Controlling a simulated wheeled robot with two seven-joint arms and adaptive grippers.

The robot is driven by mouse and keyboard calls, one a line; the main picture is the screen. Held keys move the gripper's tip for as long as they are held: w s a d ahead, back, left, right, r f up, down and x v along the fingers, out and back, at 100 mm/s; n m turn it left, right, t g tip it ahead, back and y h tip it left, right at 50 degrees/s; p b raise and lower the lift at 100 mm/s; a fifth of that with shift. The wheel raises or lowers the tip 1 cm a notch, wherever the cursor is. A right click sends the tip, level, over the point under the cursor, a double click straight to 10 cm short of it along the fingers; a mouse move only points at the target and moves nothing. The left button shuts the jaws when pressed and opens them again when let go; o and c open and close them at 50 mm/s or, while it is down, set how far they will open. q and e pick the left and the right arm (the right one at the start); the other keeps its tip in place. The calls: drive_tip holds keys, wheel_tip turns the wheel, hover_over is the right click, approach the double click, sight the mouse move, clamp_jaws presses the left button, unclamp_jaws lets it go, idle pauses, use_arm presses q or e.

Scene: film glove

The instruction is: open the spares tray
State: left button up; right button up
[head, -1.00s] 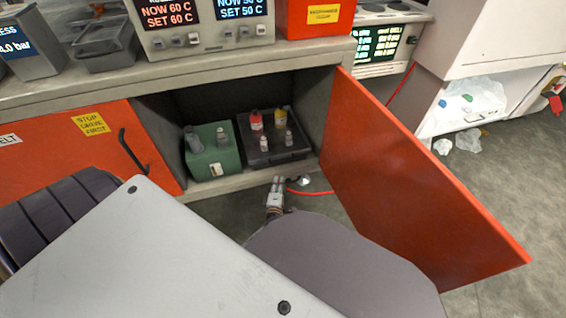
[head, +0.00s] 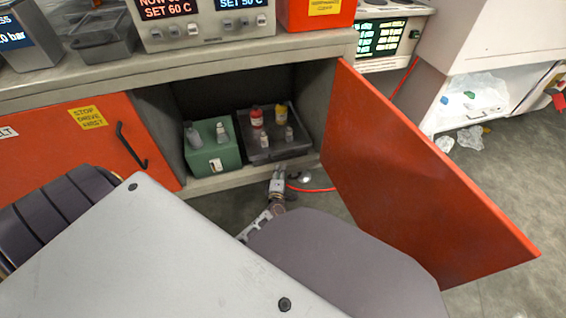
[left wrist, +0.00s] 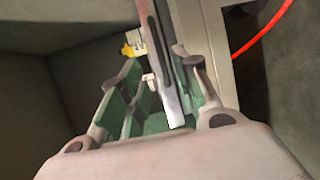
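No thing in view is plainly labelled as the spares tray. A dark tray (head: 285,153) stands in the open cupboard and carries red-bodied, yellow-capped and small grey bottles. My left gripper (head: 279,171) is low in front of the cupboard's bottom lip, below the dark tray in the picture. In the left wrist view its fingers (left wrist: 165,88) stand apart, with a dark and pale bar (left wrist: 160,60) between them in the picture. I cannot tell what the bar is or whether they touch it. My right gripper is not in view.
A green box (head: 212,158) stands left of the dark tray with grey bottles on it. The orange cupboard door (head: 415,170) stands wide open on the right. A closed orange door (head: 75,150) is on the left. A red cable (head: 315,189) lies on the floor.

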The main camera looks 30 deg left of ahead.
use_arm(q)
drive_tip(key=shift+b+x, duration=1.65)
drive_tip(key=shift+x, duration=2.35)
drive_tip(key=shift+w+a+f, duration=0.1)
drive_tip(key=shift+w, duration=0.25)
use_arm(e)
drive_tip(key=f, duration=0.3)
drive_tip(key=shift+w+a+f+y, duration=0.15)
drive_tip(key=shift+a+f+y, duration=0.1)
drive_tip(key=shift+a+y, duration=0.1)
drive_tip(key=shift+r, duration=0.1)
use_arm(q)
clamp_jaws()
